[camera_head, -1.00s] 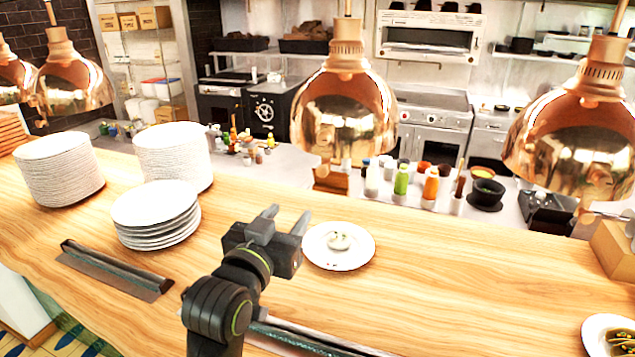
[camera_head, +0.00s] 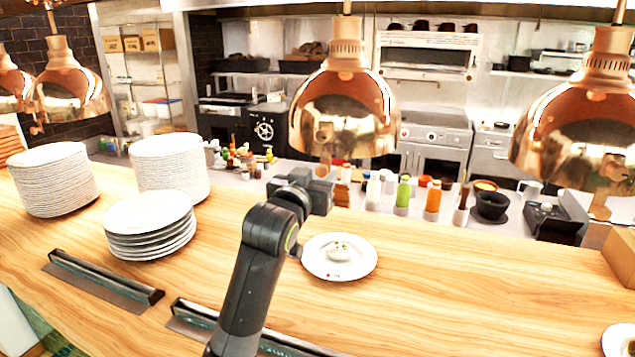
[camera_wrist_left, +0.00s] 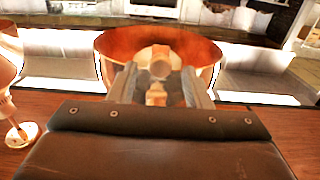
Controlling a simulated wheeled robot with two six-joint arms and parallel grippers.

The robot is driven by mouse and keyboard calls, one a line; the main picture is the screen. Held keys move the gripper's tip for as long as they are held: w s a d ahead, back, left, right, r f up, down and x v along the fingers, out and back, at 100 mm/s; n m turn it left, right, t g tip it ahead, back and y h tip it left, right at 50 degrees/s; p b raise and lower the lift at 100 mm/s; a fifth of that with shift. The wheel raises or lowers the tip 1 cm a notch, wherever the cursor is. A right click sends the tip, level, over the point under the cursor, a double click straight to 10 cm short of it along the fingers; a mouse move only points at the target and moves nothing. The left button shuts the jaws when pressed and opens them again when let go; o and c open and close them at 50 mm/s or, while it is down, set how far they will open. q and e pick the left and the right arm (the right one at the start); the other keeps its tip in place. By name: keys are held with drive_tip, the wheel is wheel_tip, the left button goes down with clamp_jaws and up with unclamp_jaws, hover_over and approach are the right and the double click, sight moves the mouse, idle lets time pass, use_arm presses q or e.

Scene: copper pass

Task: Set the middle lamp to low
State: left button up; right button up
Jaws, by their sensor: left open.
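The middle copper lamp (camera_head: 345,110) hangs over the counter in the head view. A small copper piece (camera_head: 326,158) shows under its rim. My left gripper (camera_head: 318,180) is just below the lamp, pointing away from me. In the left wrist view the lamp (camera_wrist_left: 215,52) is straight ahead, with a small copper piece (camera_wrist_left: 156,93) showing between the open fingers (camera_wrist_left: 160,85). I cannot tell whether the fingers touch it. My right gripper is not in view.
The wooden counter (camera_head: 450,290) holds stacks of white plates (camera_head: 150,225) at left and a plate with food (camera_head: 340,257) by my left arm. Another copper lamp (camera_head: 580,130) hangs at right. Bottles (camera_head: 403,191) stand behind the counter.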

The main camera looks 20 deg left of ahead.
use_arm(q)
drive_tip(key=shift+w, duration=0.45)
clamp_jaws()
wheel_tip(320, 180, down, 9)
drive_tip(key=b, duration=0.3)
drive_tip(key=shift+r+b, duration=0.15)
drive_tip(key=shift+b, duration=0.25)
drive_tip(key=shift+c, duration=1.6)
unclamp_jaws()
drive_tip(key=o, duration=0.3)
drive_tip(key=shift+s+r, duration=0.1)
